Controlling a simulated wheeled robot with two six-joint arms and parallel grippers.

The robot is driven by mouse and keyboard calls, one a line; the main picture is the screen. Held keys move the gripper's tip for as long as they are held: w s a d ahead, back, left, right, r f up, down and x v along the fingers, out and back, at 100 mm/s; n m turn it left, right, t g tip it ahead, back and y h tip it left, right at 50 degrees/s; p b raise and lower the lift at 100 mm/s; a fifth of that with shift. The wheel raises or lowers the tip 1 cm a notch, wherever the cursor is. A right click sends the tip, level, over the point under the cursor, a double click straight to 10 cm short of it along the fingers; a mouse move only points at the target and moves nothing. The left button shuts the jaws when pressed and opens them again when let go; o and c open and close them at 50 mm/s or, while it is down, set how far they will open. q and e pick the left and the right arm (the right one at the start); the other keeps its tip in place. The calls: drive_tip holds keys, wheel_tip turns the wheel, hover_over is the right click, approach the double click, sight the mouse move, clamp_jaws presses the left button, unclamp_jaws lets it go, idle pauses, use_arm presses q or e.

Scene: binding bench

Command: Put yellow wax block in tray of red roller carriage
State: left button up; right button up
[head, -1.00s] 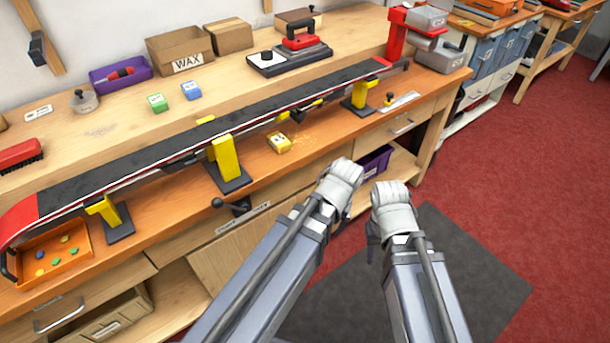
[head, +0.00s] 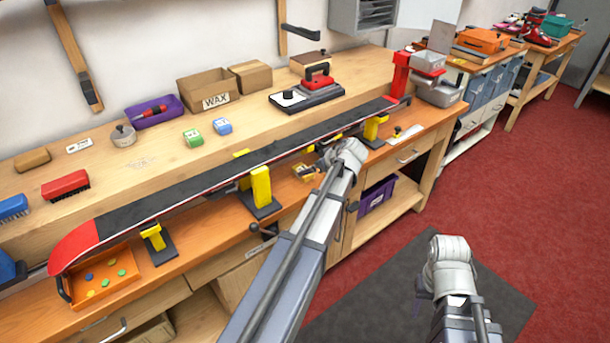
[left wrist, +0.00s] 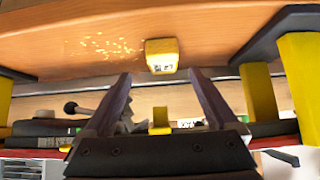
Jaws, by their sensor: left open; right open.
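The yellow wax block (head: 303,170) lies on the orange bench top, under the ski and between its yellow supports; my left gripper partly covers it. In the left wrist view the block (left wrist: 161,56) sits just beyond the open, empty fingers (left wrist: 160,76), apart from them. My left gripper (head: 322,160) is over the bench beside the block. My right gripper (head: 420,292), open, hangs over the floor away from the bench.
The long black ski (head: 220,180) with a red tip spans the bench on yellow supports (head: 260,186). Green (head: 193,138) and blue (head: 222,126) blocks lie on the rear ledge, near the WAX box (head: 208,92). An orange tray (head: 105,280) holds several small pieces.

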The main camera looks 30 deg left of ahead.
use_arm(q)
drive_tip(key=shift+a+b+x, duration=0.25)
drive_tip(key=shift+b+x, duration=1.65)
drive_tip(key=shift+x, duration=1.55)
drive_tip(key=shift+s+r, duration=0.15)
drive_tip(key=shift+r, duration=0.2)
drive_tip(key=shift+c, duration=0.5)
clamp_jaws()
